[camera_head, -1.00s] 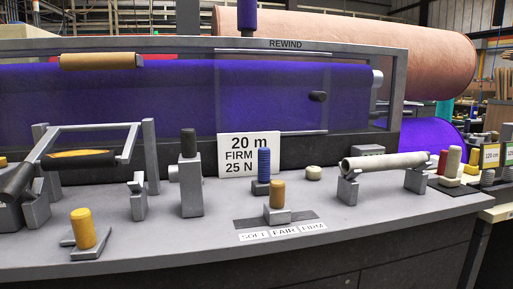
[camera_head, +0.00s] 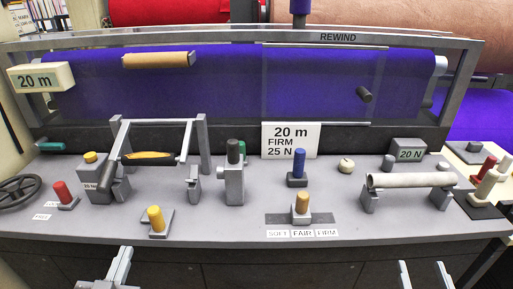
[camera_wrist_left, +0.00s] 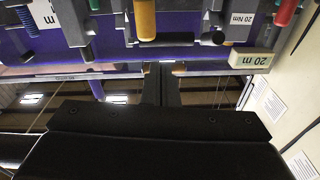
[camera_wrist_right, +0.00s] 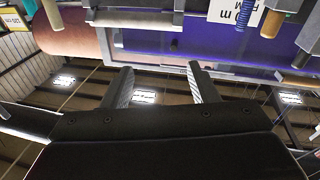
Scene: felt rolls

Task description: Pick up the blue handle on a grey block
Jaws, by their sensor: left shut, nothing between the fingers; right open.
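The blue handle (camera_head: 299,162) stands upright on its grey block (camera_head: 297,181) on the bench, right of centre, in front of the 20 m sign. It also shows near the top of the right wrist view (camera_wrist_right: 243,15). My left gripper (camera_head: 122,260) is shut and empty at the bottom left of the head view, low in front of the bench edge. Its closed fingers show in the left wrist view (camera_wrist_left: 161,75). My right gripper (camera_head: 424,272) is open and empty at the bottom right. Its spread fingers show in the right wrist view (camera_wrist_right: 160,78). Both are well apart from the handle.
The purple roll and rewind frame (camera_head: 340,38) stand behind.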

